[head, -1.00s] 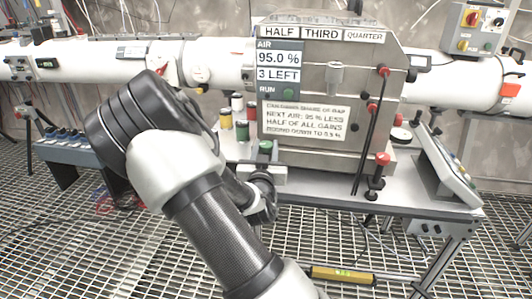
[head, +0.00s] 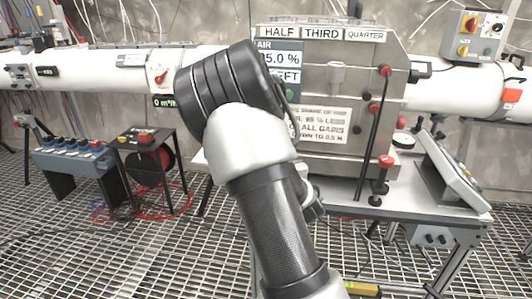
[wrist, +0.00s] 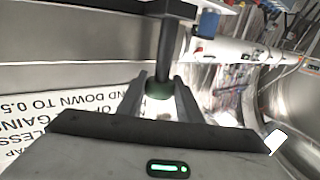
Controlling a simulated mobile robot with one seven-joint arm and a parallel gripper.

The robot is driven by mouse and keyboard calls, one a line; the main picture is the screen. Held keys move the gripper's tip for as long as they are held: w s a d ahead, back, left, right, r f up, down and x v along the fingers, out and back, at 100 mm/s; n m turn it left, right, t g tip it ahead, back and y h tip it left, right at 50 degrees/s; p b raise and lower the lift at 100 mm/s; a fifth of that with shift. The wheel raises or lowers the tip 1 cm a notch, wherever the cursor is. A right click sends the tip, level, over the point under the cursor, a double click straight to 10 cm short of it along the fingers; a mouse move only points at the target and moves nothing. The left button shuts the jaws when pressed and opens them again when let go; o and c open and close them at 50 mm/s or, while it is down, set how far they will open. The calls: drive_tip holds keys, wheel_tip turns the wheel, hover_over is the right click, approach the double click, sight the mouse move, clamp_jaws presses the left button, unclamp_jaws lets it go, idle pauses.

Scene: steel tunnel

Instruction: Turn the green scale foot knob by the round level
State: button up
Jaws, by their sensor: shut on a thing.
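In the wrist view a dark green knob (wrist: 158,90) sits at the end of a black post (wrist: 166,50), below a dark plate (wrist: 168,8). My gripper (wrist: 158,98) has one finger on each side of the knob and is shut on it. The knob's lower part is hidden behind the gripper body. In the head view my own arm hides the gripper and the knob. I cannot make out the round level in either view.
The steel box (head: 385,110) with printed signs stands on a metal bench (head: 335,190) behind my arm. Black levers with red knobs (head: 386,161) stand to the right. A sloped panel (head: 452,172) is at the bench's right end. Open grating floor lies left.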

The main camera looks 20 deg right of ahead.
drive_tip(key=o, duration=1)
drive_tip(key=shift+o, duration=0.2)
